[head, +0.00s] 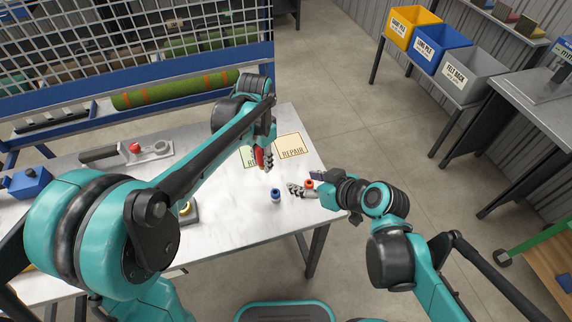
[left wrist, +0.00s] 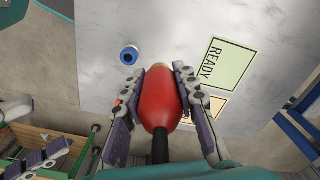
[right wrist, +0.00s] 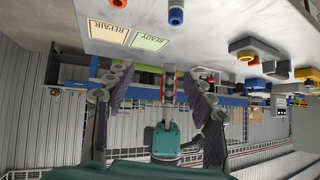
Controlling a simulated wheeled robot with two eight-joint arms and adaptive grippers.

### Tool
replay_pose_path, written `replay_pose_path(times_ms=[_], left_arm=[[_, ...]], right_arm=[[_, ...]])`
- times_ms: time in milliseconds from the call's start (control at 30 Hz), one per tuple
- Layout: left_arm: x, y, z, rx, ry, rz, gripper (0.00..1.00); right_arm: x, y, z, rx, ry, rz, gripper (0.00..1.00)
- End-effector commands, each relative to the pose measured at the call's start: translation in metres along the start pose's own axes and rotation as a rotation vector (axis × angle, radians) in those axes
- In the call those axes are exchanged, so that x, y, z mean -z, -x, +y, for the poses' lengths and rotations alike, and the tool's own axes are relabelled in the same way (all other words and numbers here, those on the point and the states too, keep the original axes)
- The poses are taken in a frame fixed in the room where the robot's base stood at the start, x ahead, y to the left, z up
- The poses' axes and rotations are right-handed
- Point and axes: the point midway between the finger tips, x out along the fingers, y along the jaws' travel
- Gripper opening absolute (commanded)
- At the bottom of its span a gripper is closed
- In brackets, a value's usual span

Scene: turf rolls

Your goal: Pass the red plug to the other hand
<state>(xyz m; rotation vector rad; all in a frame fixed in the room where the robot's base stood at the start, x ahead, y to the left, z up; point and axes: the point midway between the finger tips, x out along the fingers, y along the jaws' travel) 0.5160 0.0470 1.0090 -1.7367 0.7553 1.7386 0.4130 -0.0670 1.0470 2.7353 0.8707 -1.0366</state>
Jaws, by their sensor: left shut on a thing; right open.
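The red plug (head: 259,157) is held by my left gripper (head: 266,158) above the table near the green and tan cards. In the left wrist view the plug (left wrist: 160,100) lies between the two fingers, with a tan tip and a dark tail. My right gripper (head: 300,190) is open and empty, lower right of the left one in the head view. In the right wrist view the red plug (right wrist: 169,84) shows beyond and between my right gripper's spread fingers (right wrist: 158,92), apart from them.
A blue round piece (head: 276,195) and an orange-red one (head: 309,184) stand on the table (head: 225,235). A READY card (left wrist: 226,63) and a REPAIR card (head: 291,147) lie flat. A grey fixture with a red knob (head: 134,148) is at the left.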

Motion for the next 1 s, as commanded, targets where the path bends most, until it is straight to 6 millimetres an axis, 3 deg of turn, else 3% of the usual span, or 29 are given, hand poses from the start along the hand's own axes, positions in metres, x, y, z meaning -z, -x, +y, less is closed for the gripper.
replay_pose_path(times_ms=[200, 533, 1000], left_arm=[[0.000, 0.000, 0.000, 0.000, 0.001, 0.000, 0.00], [0.000, 0.000, 0.000, 0.000, 0.001, 0.000, 0.00], [0.000, 0.000, 0.000, 0.000, 0.001, 0.000, 0.00]], right_arm=[[0.037, -0.018, -0.018, 0.123, 0.161, 0.199, 0.54], [0.055, -0.032, -0.026, 0.153, 0.225, 0.284, 0.54], [0.074, -0.107, -0.041, 0.153, 0.224, 0.282, 0.54]])
